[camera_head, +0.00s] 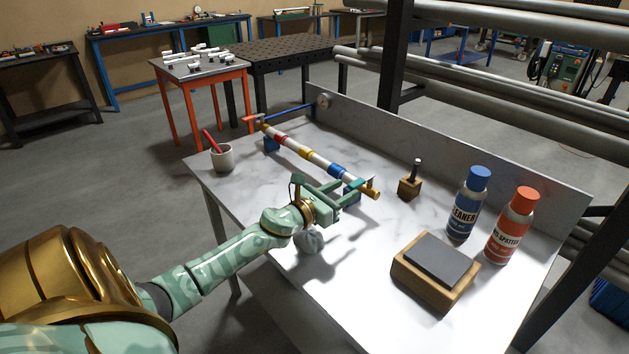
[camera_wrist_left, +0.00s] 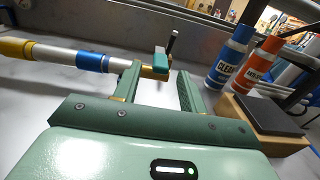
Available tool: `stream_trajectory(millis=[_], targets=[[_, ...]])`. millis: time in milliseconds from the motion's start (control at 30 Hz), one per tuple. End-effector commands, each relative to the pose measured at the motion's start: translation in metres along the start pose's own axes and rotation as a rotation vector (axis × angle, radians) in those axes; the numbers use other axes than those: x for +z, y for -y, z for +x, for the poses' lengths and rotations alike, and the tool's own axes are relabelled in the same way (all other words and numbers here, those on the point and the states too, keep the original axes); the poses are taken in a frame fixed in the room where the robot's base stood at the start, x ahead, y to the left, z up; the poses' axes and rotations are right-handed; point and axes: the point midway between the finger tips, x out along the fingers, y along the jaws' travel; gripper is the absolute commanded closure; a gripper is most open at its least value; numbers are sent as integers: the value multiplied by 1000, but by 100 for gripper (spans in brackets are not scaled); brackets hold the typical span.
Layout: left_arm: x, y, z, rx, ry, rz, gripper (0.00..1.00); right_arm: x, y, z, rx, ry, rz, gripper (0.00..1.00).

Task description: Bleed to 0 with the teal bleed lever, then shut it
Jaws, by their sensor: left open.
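The pipe (camera_head: 305,153) lies across the marble bench with red, gold, white and blue bands and a gold end fitting (camera_head: 373,193). In the left wrist view, the teal bleed lever (camera_wrist_left: 160,60) shows at the gold end, just beyond and between my fingertips. In the head view, it is hard to tell apart from my similarly coloured fingers. A round gauge (camera_head: 324,100) stands at the pipe's far end; its reading is too small to tell. My left gripper (camera_head: 343,188) is open, beside the near end of the pipe, with nothing clearly between its fingers. My right gripper is not in view.
A wooden block with a black peg (camera_head: 409,187) stands behind the pipe end. A blue-capped can (camera_head: 467,205), a red-capped can (camera_head: 511,228) and a wooden box with a dark top (camera_head: 435,272) stand to the right. A white cup (camera_head: 222,158) stands at the left edge.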

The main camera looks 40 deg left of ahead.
Motion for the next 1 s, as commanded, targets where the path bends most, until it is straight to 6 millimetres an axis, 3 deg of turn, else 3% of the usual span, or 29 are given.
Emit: stream_trajectory(millis=[200,400,600,1000], targets=[[-2,0,-61,0,-4,-1,58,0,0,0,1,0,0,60],[-2,0,-97,1,-1,-2,58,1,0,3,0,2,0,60],[0,0,-109,0,0,0,58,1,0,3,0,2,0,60],[0,0,-109,0,0,0,58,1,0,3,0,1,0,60]])
